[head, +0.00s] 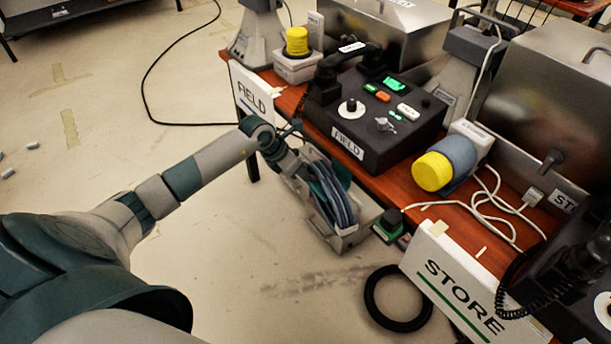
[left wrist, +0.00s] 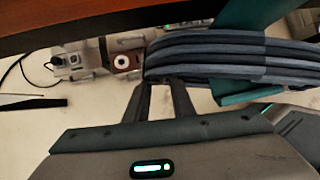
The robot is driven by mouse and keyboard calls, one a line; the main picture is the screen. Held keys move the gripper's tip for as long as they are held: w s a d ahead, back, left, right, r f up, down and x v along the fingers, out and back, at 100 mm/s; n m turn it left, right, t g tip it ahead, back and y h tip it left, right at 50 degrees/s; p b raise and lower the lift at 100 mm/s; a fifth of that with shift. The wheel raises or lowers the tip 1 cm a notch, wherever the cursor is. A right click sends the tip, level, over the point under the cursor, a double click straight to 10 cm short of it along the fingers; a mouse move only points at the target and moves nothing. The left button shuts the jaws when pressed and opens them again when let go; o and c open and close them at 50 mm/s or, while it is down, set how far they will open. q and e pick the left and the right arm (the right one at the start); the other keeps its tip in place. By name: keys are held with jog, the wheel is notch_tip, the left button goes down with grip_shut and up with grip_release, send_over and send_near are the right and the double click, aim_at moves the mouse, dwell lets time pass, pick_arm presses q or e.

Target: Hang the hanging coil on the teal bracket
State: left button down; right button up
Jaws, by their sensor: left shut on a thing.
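The hanging coil (head: 341,196), a bundle of several blue-grey loops, hangs by the table's front edge in the head view. My left gripper (head: 296,160) is at its upper left side. In the left wrist view its fingertips (left wrist: 163,84) are close together at the left end of the coil (left wrist: 235,62), shut on it. The teal bracket (head: 335,174) shows at the coil in the head view. In the left wrist view, teal parts of the bracket (left wrist: 262,14) show above and below the loops. Whether the bracket bears the coil cannot be told. My right gripper is out of view.
The wooden table (head: 290,98) bears a black FIELD phone (head: 375,110), a yellow-capped cylinder (head: 445,165) and loose white cable. FIELD (head: 250,92) and STORE (head: 460,280) signs front it. A grey bin (head: 350,238) stands below the coil. A black ring (head: 372,300) lies on the floor.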

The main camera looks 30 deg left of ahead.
pick_arm(q)
jog(key=shift+w+a, duration=0.1)
jog(key=shift+a, duration=0.35)
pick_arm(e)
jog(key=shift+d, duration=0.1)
pick_arm(q)
jog(key=c, duration=1.8)
grip_release()
jog(key=o, duration=0.4)
jog(key=shift+f, duration=0.2)
jog(key=shift+c, duration=0.2)
jog(key=shift+d, duration=0.1)
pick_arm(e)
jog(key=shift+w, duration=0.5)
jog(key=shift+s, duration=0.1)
